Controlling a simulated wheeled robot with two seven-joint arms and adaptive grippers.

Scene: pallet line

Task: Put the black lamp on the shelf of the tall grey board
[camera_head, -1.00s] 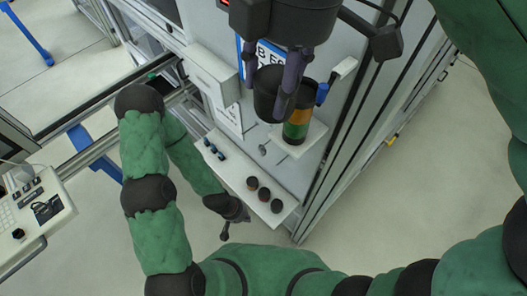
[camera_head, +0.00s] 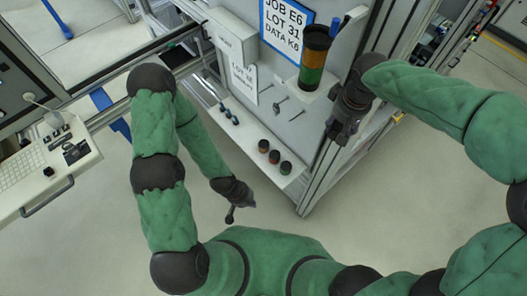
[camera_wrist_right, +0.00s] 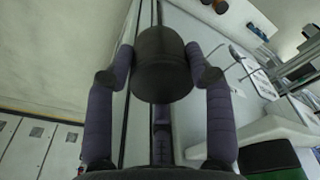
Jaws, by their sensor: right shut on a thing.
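The black lamp (camera_wrist_right: 163,65), a dark cylinder, sits between both fingers of my right gripper (camera_wrist_right: 162,77) in the right wrist view. In the head view my right gripper (camera_head: 341,128) is at the right edge of the tall grey board (camera_head: 262,82); I cannot make out the lamp clearly there. A small white shelf (camera_head: 291,98) juts from the board, left of my right gripper. It bears a stack (camera_head: 313,58) with black, orange and green bands. My left gripper (camera_head: 231,212) hangs low, left of the lower ledge; its finger opening is unclear.
A lower white ledge (camera_head: 248,140) holds several small dark-sided caps (camera_head: 274,157) and blue pieces (camera_head: 229,114). Signs (camera_head: 285,28) hang on the board. A keyboard console (camera_head: 40,165) stands at left. The floor in front is free.

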